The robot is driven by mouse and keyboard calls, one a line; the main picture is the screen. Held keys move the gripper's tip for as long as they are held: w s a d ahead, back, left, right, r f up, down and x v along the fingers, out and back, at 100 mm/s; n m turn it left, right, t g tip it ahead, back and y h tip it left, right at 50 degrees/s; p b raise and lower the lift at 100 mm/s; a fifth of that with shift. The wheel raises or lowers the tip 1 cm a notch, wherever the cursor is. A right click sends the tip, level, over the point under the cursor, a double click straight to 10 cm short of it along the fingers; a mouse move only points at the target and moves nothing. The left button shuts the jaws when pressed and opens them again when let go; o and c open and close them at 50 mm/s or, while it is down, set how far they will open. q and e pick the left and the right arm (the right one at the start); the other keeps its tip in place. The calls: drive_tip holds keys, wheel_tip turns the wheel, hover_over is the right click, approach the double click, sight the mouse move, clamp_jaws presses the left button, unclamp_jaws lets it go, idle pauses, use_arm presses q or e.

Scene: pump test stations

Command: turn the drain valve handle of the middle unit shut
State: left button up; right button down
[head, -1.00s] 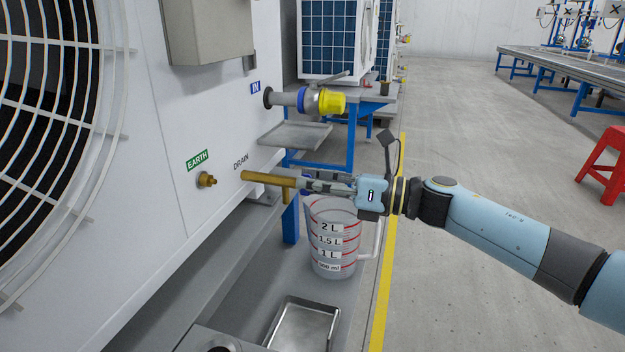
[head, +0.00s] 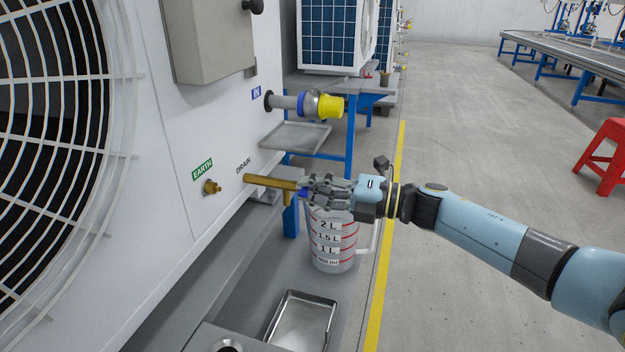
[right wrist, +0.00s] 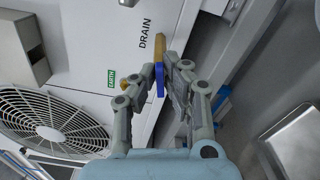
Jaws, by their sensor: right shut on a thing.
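The brass drain pipe (head: 270,182) sticks out of the white unit next to the DRAIN label, with a short spout bending down near its end. The blue valve handle (head: 303,192) sits at its outer end and is mostly hidden by my fingers. My right gripper (head: 310,189) is shut on this handle, coming from the right. In the right wrist view the blue handle (right wrist: 160,80) lies between the two fingertips (right wrist: 163,72), with the brass pipe (right wrist: 160,47) beyond it. My left gripper is not in view.
A measuring jug (head: 333,240) stands below the gripper and spout. A metal tray (head: 302,322) lies in front of it on the bench. The yellow-capped IN pipe (head: 330,106) is above, and the brass EARTH stud (head: 211,187) is left. The floor at right is open, with a red stool (head: 604,155).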

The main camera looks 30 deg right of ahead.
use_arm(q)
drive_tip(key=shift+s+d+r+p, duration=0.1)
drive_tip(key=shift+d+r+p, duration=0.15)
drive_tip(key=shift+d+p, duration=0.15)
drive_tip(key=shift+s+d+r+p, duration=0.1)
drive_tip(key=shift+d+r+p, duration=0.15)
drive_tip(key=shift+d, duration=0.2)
use_arm(e)
drive_tip(key=m, duration=0.3)
drive_tip(key=shift+f, duration=0.1)
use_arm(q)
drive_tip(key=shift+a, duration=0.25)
use_arm(e)
drive_tip(key=c, duration=1.4)
unclamp_jaws()
drive_tip(key=shift+d, duration=0.1)
drive_tip(key=shift+c, duration=0.2)
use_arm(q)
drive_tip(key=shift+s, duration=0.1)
use_arm(e)
drive_tip(key=v, duration=1.2)
